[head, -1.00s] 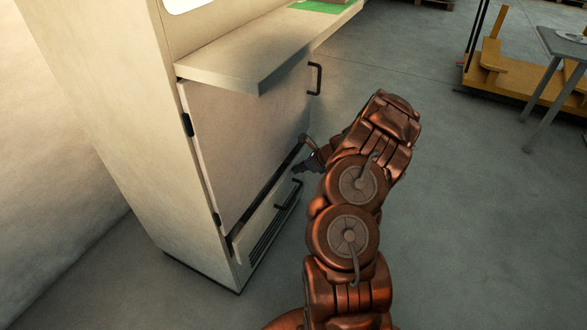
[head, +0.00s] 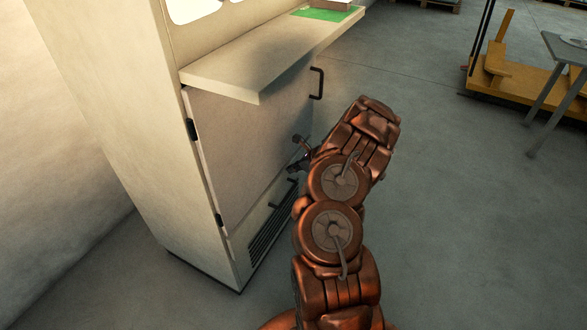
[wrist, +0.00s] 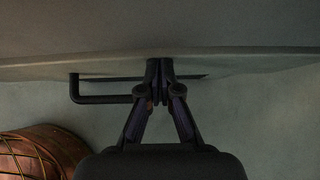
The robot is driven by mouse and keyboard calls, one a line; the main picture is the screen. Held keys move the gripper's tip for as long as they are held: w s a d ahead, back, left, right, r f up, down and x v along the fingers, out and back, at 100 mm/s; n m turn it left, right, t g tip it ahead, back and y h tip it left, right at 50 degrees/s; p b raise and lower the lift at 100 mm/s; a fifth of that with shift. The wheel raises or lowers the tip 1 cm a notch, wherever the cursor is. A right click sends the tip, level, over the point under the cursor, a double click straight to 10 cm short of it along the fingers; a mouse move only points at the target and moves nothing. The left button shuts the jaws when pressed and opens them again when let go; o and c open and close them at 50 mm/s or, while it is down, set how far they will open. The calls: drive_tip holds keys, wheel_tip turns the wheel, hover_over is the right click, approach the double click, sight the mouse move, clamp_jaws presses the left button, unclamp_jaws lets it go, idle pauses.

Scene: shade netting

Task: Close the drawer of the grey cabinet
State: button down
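The tall pale grey cabinet (head: 125,120) stands left of centre in the head view. Its low drawer (head: 244,238), with a slotted vent and a dark bar handle (head: 281,196), now looks level with the door above it, and no dark gap shows along its top. My gripper (head: 299,160) is at the drawer's upper front, partly hidden by my arm. In the wrist view, my gripper (wrist: 160,70) has its fingers together, with the tips at the pale front, beside the dark handle (wrist: 100,99). Whether the tips touch the front is hard to tell.
A closed door (head: 245,140) with its own handle (head: 317,84) sits above the drawer. A shelf (head: 265,70) juts out above that. An orange cart (head: 515,83) and a grey table (head: 565,50) stand far right. The floor between is clear.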

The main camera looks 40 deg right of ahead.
drive_tip(key=s+f+p+v, duration=0.1)
drive_tip(key=v, duration=0.5)
drive_tip(key=d+f+p+v, duration=0.1)
drive_tip(key=p+v, duration=0.1)
drive_tip(key=v, duration=0.5)
drive_tip(key=shift+s, duration=0.35)
drive_tip(key=shift+a+f, duration=0.1)
